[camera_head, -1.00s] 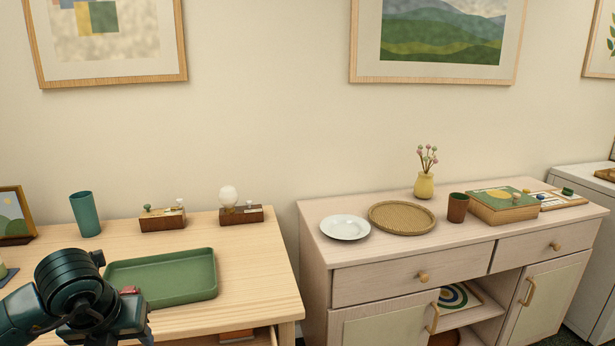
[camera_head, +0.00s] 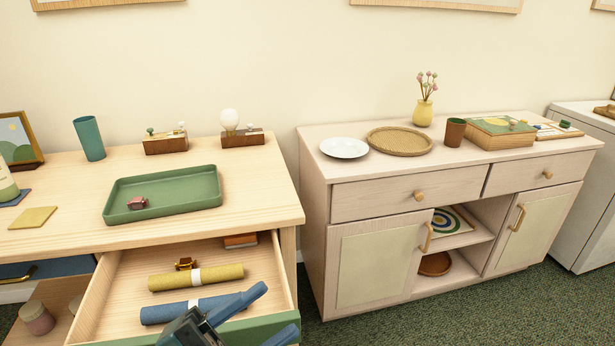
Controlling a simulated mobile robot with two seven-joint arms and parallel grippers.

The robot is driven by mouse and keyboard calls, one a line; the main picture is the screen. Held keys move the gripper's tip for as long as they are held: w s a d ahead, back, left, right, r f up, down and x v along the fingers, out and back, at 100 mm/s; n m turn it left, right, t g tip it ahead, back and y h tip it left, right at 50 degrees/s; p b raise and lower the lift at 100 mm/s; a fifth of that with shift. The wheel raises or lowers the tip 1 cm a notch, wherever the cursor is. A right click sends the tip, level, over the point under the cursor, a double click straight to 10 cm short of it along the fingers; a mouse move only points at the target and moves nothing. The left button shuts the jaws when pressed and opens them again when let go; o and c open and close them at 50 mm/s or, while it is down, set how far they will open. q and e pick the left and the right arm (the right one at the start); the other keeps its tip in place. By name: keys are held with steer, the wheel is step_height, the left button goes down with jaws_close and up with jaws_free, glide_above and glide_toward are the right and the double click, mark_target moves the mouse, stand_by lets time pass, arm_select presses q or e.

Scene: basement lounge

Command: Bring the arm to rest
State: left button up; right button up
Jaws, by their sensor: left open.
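My left gripper (camera_head: 278,309) shows at the bottom of the head view, low over the front of the open drawer (camera_head: 110,290). Its two blue fingers are apart, with nothing between them. They point up and to the right. The gripper's dark body covers part of a blue roll (camera_head: 165,314) and of the drawer's green front. The rest of my left arm is out of the frame. My right gripper is not in view.
The drawer also holds a yellow roll (camera_head: 195,277). A green tray (camera_head: 190,203) with a small dark red object (camera_head: 138,203) sits on the wooden table (camera_head: 255,215). A pale sideboard (camera_head: 380,270) stands at the right, past a floor gap.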

arm_select(q)
steer(key=w+a+f+n+t+y+b, duration=0.2)
steer(key=a+f+n+t+y, duration=0.55)
steer(key=f+n+y, duration=0.7)
steer(key=s+a+f+n+g+y+b, duration=0.1)
steer(key=s+f+n+g+y, duration=0.1)
steer(key=s+f+n+g, duration=0.5)
steer(key=shift+m+y, duration=0.25)
steer(key=r+p, duration=0.1)
steer(key=p, duration=0.4)
steer(key=w+r+p, duration=0.1)
steer(key=p, duration=0.4)
steer(key=w+r+p, duration=0.1)
steer(key=r+p, duration=0.1)
steer(key=p, duration=0.4)
steer(key=shift+a, duration=0.15)
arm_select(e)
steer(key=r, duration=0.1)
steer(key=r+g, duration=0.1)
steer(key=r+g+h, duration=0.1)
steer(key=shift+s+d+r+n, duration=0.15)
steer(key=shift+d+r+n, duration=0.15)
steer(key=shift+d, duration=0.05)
